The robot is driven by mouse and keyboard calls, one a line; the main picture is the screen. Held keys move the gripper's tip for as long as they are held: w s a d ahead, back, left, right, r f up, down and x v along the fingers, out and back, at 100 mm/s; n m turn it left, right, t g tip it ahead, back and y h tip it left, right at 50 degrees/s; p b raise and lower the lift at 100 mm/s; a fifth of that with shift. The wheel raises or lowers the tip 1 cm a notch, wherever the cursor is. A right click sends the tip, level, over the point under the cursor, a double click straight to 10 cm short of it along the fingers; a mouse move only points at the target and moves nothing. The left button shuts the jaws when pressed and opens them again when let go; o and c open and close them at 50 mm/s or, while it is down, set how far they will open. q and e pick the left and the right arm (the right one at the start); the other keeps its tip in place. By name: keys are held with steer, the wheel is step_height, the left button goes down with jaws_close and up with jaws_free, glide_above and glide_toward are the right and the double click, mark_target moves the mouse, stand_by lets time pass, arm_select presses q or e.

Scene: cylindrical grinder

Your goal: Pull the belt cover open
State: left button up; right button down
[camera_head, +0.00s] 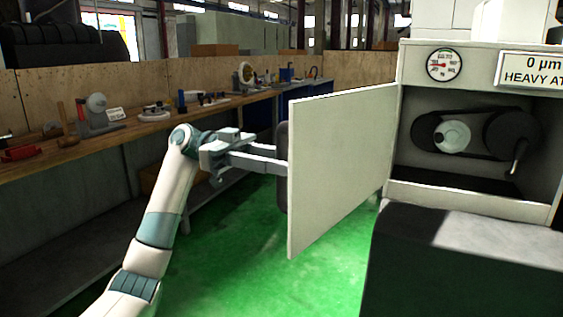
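The belt cover (342,168) is a flat pale panel that stands swung open, out to the left of the grinder's belt compartment (470,145). Inside the compartment the dark belt and pulleys are exposed. My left gripper (280,160) reaches from the left to the far side of the cover, beside a dark upright part (282,195) at the cover's free edge. Its fingertips are partly hidden there, so I cannot tell whether they hold anything. My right gripper is not in view.
A wooden workbench (150,125) with several tools runs along the left and back. A dark machine block (465,265) stands at the lower right, below the compartment. Green floor (235,260) is clear between the bench and the machine.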

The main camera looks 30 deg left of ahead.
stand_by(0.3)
arm_select(q)
steer(key=a, duration=1.7)
steer(key=shift+a, duration=0.2)
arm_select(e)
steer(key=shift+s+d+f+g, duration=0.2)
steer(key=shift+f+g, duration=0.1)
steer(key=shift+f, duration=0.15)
arm_select(q)
steer(key=shift+w, duration=0.15)
